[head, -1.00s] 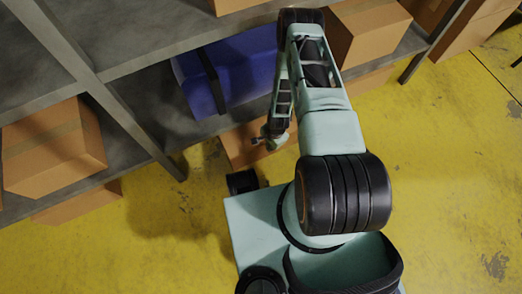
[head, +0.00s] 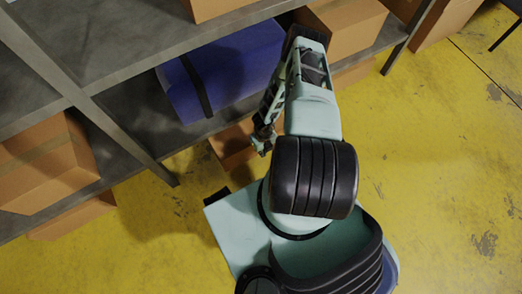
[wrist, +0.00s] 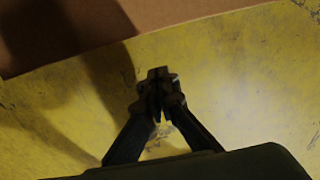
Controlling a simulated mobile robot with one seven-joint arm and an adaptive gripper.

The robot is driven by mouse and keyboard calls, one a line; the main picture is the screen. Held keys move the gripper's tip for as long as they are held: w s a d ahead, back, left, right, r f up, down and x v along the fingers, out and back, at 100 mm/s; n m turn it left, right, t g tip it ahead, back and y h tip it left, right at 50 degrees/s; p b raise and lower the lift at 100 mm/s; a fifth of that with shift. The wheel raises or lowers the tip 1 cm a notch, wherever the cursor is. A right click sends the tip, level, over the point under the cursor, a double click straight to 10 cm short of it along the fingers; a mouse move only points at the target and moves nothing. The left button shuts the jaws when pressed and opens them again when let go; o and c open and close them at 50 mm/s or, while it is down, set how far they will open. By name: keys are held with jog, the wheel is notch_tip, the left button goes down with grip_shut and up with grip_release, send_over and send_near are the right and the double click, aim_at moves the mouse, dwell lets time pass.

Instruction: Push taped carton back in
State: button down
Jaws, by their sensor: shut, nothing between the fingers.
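A brown carton (head: 230,146) sits low, partly beneath the shelf's bottom board and jutting out over the yellow floor. I cannot make out tape on it. A brown carton face (wrist: 110,25) fills the top of the wrist view, its lower edge meeting the floor. My gripper (head: 263,142) is low at that carton's right side in the head view. In the wrist view my gripper (wrist: 158,85) has its fingertips together with nothing between them. Floor shows between the tips and the carton, so they look apart. The carton's far part is hidden under the shelf.
A blue bin with a dark strap (head: 225,70) lies on the shelf board (head: 130,105) above. A larger carton with a faint tape band (head: 45,165) is at left, with another below it (head: 75,215). A grey post (head: 125,135) stands between. Yellow floor is open at right.

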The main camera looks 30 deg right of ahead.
notch_tip(320, 180, down, 7)
jog(key=b, duration=0.2)
jog(key=shift+r+b, duration=0.15)
jog(key=shift+b, duration=0.15)
jog(key=shift+w+b, duration=0.65)
jog(key=shift+w, duration=0.35)
jog(key=shift+w+b, duration=0.55)
jog(key=shift+w+a+r+b, duration=0.1)
jog(key=shift+w+b, duration=0.25)
jog(key=shift+w, duration=0.15)
jog(key=shift+w, duration=0.1)
